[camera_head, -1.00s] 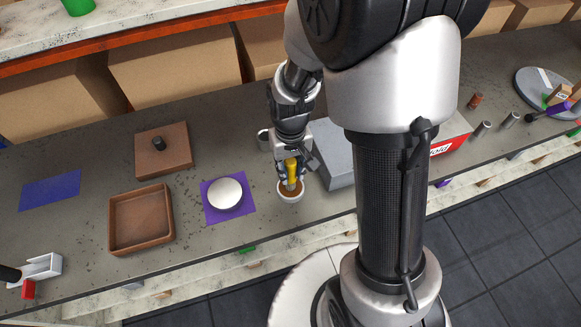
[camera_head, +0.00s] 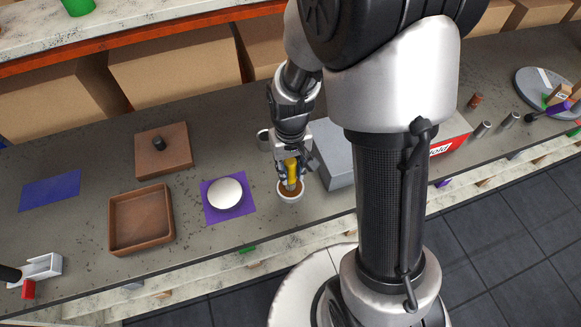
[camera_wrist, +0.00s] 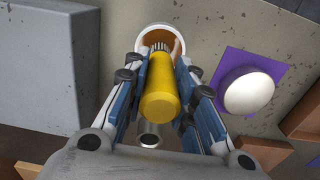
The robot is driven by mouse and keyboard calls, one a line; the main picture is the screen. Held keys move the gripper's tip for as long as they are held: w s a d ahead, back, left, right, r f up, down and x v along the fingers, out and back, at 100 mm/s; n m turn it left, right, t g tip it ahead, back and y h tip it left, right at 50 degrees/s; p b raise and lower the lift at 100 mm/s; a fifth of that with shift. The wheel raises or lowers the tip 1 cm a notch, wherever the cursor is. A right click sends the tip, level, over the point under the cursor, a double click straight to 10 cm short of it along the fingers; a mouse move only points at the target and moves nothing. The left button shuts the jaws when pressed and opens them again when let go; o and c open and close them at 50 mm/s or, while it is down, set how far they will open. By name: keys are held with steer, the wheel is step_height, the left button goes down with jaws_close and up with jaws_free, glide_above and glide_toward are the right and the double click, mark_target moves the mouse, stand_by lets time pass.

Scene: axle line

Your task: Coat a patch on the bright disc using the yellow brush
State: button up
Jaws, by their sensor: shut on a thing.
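My gripper (camera_head: 291,172) is shut on the yellow brush (camera_head: 292,168), which it holds upright with the bristle end down. In the wrist view the brush (camera_wrist: 162,90) lies between the two blue-padded fingers. Its lower end is at a small white cup (camera_head: 291,196) with brown contents, also seen in the wrist view (camera_wrist: 146,31); the bristle tips are inside or just over it, and I cannot tell how deep. The bright white disc (camera_head: 225,193) lies on a purple square (camera_head: 210,213) left of the cup. It also shows in the wrist view (camera_wrist: 249,92).
A brown open tray (camera_head: 112,243) and a brown board with a dark knob (camera_head: 177,160) stand left of the disc. A grey box (camera_head: 340,163) is close on the gripper's right. A metal cylinder (camera_head: 263,139) stands behind. The counter between cup and purple square is clear.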

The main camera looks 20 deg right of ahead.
mark_target(291, 161)
steer(key=shift+r+p, duration=2.75)
steer(key=shift+r, duration=0.8)
steer(key=shift+f, duration=0.1)
